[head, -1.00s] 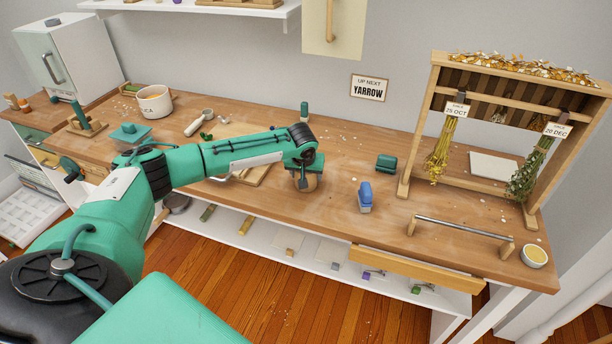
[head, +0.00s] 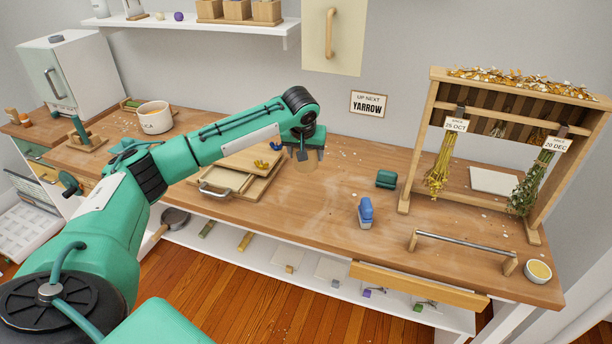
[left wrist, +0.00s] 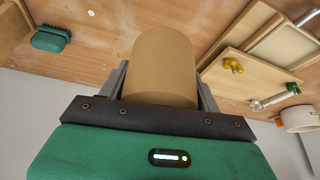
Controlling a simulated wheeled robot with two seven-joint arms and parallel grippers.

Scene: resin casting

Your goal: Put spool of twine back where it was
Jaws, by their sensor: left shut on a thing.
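The spool of twine is a plain tan cylinder (left wrist: 163,62), filling the middle of the left wrist view. My left gripper (head: 304,157) is shut on it, with one dark finger on each side. In the head view the spool (head: 307,166) shows only partly below the gripper, which hides its upper part. It appears to be held above the bench, right of the wooden boards. My right gripper is in neither view.
Wooden boards with a framed tray (head: 228,180) lie left of the gripper. A green brush-like block (head: 386,179) and a blue object (head: 365,212) stand to the right. A drying rack (head: 408,160) with hanging bunches is farther right. The bench between is mostly clear.

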